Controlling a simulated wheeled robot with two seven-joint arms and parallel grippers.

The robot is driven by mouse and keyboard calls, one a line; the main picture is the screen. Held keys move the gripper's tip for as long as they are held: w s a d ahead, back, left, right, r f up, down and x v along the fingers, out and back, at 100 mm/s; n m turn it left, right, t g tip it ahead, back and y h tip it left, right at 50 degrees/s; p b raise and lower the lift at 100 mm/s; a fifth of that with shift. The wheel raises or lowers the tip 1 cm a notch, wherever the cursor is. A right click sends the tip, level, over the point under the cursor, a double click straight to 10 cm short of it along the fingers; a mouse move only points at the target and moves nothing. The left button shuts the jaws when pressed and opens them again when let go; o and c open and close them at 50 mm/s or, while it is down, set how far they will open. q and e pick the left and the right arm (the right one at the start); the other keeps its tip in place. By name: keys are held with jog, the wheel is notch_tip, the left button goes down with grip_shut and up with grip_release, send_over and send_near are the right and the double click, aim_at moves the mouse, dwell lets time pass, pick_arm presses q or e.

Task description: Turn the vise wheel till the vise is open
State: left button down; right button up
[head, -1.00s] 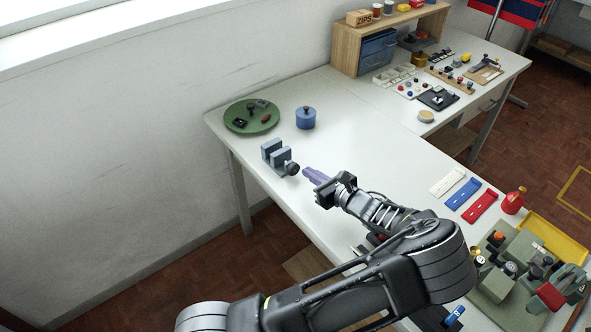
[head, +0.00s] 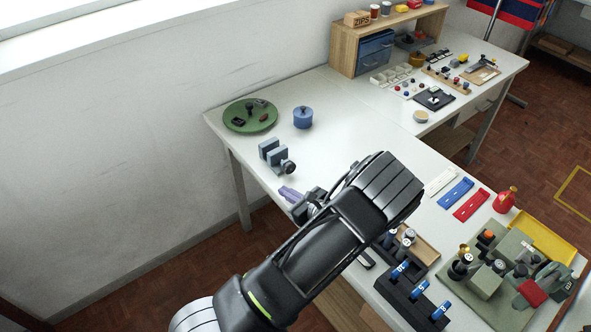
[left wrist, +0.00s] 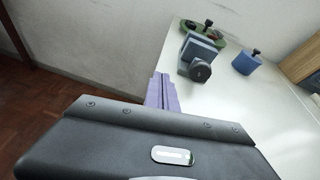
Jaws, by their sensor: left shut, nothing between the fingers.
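The vise (head: 274,153) is a small grey block with two upright jaws and a gap between them, near the left edge of the white table. Its dark round wheel (head: 288,167) is on the side facing my left gripper. In the left wrist view the vise (left wrist: 198,52) stands ahead, with the wheel (left wrist: 201,71) facing the camera. My left gripper (head: 288,193) has purple fingers, shut and empty, short of the wheel and apart from it. The fingers also show in the left wrist view (left wrist: 162,92). My right gripper is not in view.
A green plate (head: 237,125) with small parts and a blue lidded pot (head: 303,118) stand behind the vise. A dark rack (head: 409,290) and grey-green machine (head: 487,280) stand at the right front. The table between pot and coloured strips is clear.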

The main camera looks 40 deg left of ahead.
aim_at(289, 168)
pick_arm(q)
jog(key=w+d+t, duration=0.1)
jog(key=d+r+n+t, duration=0.1)
jog(key=w+d, duration=0.1)
jog(key=shift+w+r+n+t, duration=0.3)
jog(key=shift+w+t, duration=0.05)
jog(key=shift+t, duration=0.05)
jog(key=shift+w+a+r+n, duration=0.15)
jog(key=shift+r+n, duration=0.15)
jog(key=shift+n, duration=0.3)
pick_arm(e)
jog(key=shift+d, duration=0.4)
pick_arm(q)
jog(key=shift+w+a, duration=0.25)
jog(key=shift+a, duration=0.55)
jog(key=x, duration=0.2)
jog(key=b+x, duration=0.1)
jog(key=shift+a+r, duration=0.3)
jog(key=shift+a, duration=0.25)
jog(key=shift+w+a+r, duration=0.1)
jog(key=shift+w+a, duration=0.05)
jog(key=shift+a, duration=0.45)
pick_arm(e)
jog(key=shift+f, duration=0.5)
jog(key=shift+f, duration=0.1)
